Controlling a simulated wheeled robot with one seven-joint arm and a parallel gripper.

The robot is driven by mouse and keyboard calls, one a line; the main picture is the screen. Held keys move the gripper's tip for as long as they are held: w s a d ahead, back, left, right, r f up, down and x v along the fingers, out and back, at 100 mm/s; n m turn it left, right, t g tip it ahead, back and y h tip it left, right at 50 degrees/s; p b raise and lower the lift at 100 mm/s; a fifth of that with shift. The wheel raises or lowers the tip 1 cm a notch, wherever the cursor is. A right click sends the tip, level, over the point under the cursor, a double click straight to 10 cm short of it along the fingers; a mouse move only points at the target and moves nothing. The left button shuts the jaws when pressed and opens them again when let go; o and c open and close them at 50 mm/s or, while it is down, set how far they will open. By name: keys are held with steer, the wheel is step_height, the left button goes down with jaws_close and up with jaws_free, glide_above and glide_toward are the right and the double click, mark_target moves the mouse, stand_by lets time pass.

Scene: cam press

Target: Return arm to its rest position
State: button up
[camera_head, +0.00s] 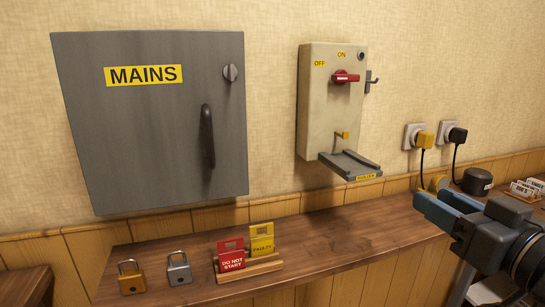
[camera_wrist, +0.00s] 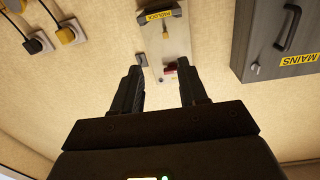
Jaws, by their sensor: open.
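My gripper (camera_head: 437,207) is at the right of the head view, above the right part of the wooden shelf. In the wrist view my gripper (camera_wrist: 160,85) has its two dark fingers wide apart with nothing between them. It is open and empty, apart from the wall. Beyond the fingers in the wrist view is the beige switch box (camera_wrist: 172,44), seen upside down. In the head view the switch box (camera_head: 318,108) is on the wall, left of my gripper, with a red handle (camera_head: 345,77) near the ON label.
A grey MAINS cabinet (camera_head: 155,130) hangs at left. On the shelf (camera_head: 345,250) stand a brass padlock (camera_head: 131,281), a grey padlock (camera_head: 179,270) and a rack (camera_head: 252,268) with red and yellow tags. Plugs with cables (camera_head: 424,140) and a black round object (camera_head: 477,181) are near my gripper.

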steer(key=s+f+m+g+h, duration=0.1)
steer(key=s+f+m+h, duration=0.35)
steer(key=s+f, duration=1.2)
steer(key=s+a+f+n, duration=0.1)
steer(key=s, duration=1)
steer(key=s+a+f+g, duration=0.1)
steer(key=s+a+f, duration=0.1)
steer(key=s, duration=0.9)
steer(key=shift+f+n, duration=0.25)
steer(key=shift+n, duration=0.1)
